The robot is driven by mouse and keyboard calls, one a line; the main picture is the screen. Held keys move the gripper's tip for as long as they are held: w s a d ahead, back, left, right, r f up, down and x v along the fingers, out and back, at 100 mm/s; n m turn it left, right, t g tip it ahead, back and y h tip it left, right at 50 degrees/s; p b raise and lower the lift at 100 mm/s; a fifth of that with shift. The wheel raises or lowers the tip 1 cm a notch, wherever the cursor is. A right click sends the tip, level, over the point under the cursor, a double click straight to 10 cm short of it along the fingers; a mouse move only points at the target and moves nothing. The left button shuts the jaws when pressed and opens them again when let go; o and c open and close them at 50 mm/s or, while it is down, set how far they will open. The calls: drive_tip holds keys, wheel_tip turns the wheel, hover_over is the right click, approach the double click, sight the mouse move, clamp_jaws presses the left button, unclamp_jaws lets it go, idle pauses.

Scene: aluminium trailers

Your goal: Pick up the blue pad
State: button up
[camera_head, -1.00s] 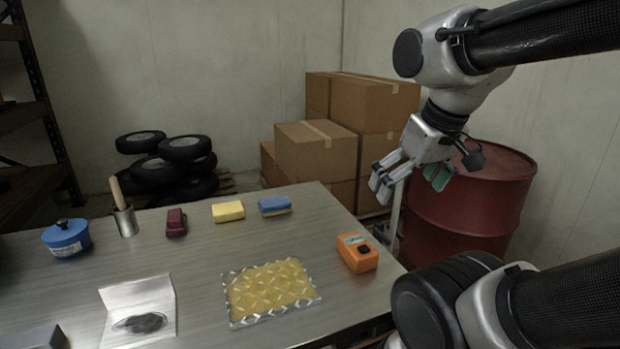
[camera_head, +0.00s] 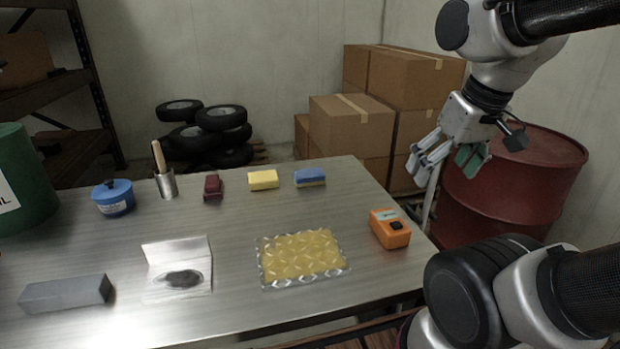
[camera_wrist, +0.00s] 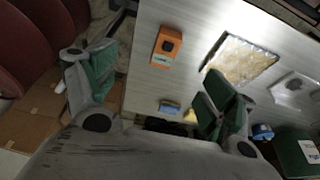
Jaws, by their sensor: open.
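The blue pad (camera_head: 310,177) lies on the far right part of the metal table, with a yellowish underside showing. It also shows in the wrist view (camera_wrist: 170,107), small and between the open fingers. My gripper (camera_head: 449,158) is open and empty. It is in the air past the table's right edge, in front of the red drum, to the right of the pad and apart from it. In the wrist view the green-padded fingers (camera_wrist: 155,85) are spread wide.
On the table (camera_head: 215,235) a yellow pad (camera_head: 263,180) lies left of the blue pad, with a dark red block (camera_head: 213,187) beyond. An orange device (camera_head: 389,229) and a clear tray (camera_head: 262,272) lie nearer. A red drum (camera_head: 510,195) and boxes (camera_head: 350,127) stand off the table.

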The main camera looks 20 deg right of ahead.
drive_tip(key=w+a+f+n+g, duration=0.1)
drive_tip(key=w+a+f+g, duration=0.15)
drive_tip(key=w, duration=0.45)
drive_tip(key=w+a+f+n+g, duration=0.1)
drive_tip(key=w+a+f+n, duration=0.15)
drive_tip(key=w, duration=0.55)
drive_tip(key=n+g, duration=0.1)
drive_tip(key=n, duration=0.6)
hover_over(309, 173)
drive_tip(key=s+d, duration=0.2)
drive_tip(key=s, duration=0.4)
wheel_tip(309, 173, down, 9)
drive_tip(key=shift+r, duration=0.2)
drive_tip(key=w+n, duration=0.1)
drive_tip(key=w+a+n, duration=0.1)
drive_tip(key=w, duration=0.1)
drive_tip(key=shift+w+f, duration=0.1)
drive_tip(key=shift+f, duration=0.05)
drive_tip(key=w+r+n, duration=0.2)
drive_tip(key=w+n, duration=0.1)
drive_tip(key=shift+a+r+t, duration=0.35)
drive_tip(key=shift+a, duration=0.05)
drive_tip(key=shift+f+n, duration=0.1)
drive_tip(key=shift+n, duration=0.95)
drive_tip(key=shift+s+f, duration=0.1)
drive_tip(key=shift+f, duration=0.15)
wheel_tip(309, 173, down, 7)
drive_tip(key=shift+a+f, duration=0.1)
drive_tip(key=c, duration=1.1)
